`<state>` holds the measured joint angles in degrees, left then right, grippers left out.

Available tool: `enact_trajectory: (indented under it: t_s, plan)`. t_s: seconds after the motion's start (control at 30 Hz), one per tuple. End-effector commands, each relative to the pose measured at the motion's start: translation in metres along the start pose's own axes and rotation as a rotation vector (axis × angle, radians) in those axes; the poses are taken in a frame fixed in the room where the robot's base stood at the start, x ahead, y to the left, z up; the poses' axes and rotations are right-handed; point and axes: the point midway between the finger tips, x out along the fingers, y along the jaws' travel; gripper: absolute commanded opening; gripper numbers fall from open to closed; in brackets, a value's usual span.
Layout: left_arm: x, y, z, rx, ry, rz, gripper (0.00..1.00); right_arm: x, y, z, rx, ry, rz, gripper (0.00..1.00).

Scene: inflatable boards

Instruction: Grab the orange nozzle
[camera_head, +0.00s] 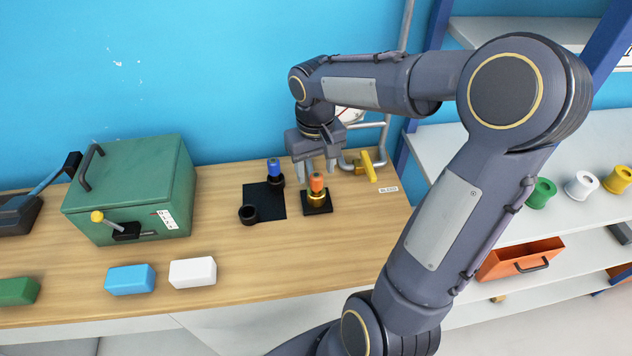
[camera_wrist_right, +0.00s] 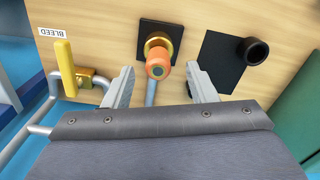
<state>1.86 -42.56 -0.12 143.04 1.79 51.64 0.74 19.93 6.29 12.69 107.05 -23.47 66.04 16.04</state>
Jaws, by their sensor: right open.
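The orange nozzle (camera_head: 317,182) stands upright on a brass fitting with a black square base (camera_head: 318,209) on the wooden bench. In the right wrist view the orange nozzle (camera_wrist_right: 158,66) shows between the two fingers, nearer the left one, with the brass fitting (camera_wrist_right: 159,44) beyond it. My right gripper (camera_head: 319,172) is open and empty, its fingers just behind and above the nozzle in the head view. In the wrist view the right gripper (camera_wrist_right: 162,84) has a gap on both sides of the nozzle. My left gripper is not in view.
A blue nozzle (camera_head: 274,168) stands left of the gripper, by a black mat (camera_head: 265,200) with an empty black ring (camera_head: 248,214). A pipe with a yellow lever (camera_head: 368,166) is close on the right.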

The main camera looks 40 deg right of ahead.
Motion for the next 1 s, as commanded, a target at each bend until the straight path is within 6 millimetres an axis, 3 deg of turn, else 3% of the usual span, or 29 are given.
enact_trajectory:
  t_s: [0.3,0.63,1.0]
  plan:
    - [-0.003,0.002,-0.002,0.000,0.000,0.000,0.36,0.044,0.003,-0.003,-0.001,-0.004,-0.001,0.52]
    - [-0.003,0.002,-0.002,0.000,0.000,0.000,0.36,0.050,0.003,-0.003,0.000,0.000,-0.001,0.51]
    - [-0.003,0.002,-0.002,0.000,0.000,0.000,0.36,0.050,0.003,-0.003,-0.001,0.000,-0.002,0.03]
